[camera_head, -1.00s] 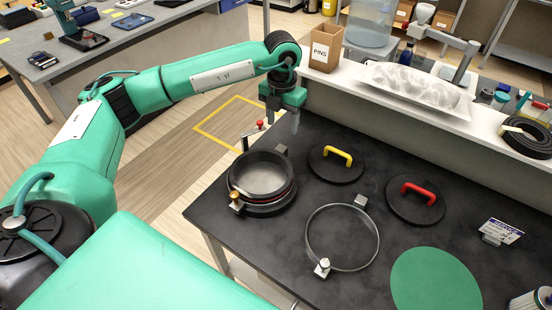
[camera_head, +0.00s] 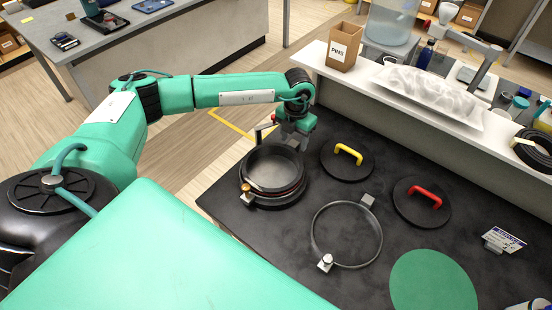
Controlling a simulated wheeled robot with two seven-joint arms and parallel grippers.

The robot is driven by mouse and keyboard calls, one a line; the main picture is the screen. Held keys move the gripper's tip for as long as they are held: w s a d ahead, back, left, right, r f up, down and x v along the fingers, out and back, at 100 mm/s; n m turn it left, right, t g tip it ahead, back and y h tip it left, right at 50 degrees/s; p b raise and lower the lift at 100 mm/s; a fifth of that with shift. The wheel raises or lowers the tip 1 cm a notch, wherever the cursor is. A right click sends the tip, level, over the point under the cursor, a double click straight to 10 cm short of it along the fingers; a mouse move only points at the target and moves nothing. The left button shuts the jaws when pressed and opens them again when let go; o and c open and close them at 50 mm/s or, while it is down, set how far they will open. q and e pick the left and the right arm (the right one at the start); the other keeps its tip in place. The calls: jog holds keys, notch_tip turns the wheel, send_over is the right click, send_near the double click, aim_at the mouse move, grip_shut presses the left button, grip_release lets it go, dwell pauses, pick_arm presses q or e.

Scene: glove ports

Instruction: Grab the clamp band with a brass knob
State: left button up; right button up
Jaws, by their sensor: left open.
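The clamp band with a brass knob (camera_head: 247,188) sits around the round black port (camera_head: 273,169) on the dark bench. Its brass knob is at the port's near left side. A second clamp band, a thin grey ring with a silver knob (camera_head: 326,262), lies flat on the bench to the right. My left gripper (camera_head: 292,141) is open at the far side of the port, pointing down near its rim. Its fingertips are small and partly hard to make out, and I cannot tell whether they touch anything. My right gripper is not in view.
A black lid with a yellow handle (camera_head: 348,155) and one with a red handle (camera_head: 424,201) lie right of the port. A bracket with a red knob (camera_head: 273,118) stands behind it. A green disc (camera_head: 434,282) is at front right. A white shelf (camera_head: 395,95) runs behind.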

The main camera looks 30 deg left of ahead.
aim_at(294, 143)
pick_arm(q)
jog(key=shift+a+f+p, duration=0.1)
jog(key=shift+f+p, duration=0.4)
jog(key=shift+f, duration=1)
jog(key=shift+w, duration=0.1)
jog(key=c, duration=1.1)
jog(key=shift+c, duration=0.3)
jog(key=shift+r, duration=0.1)
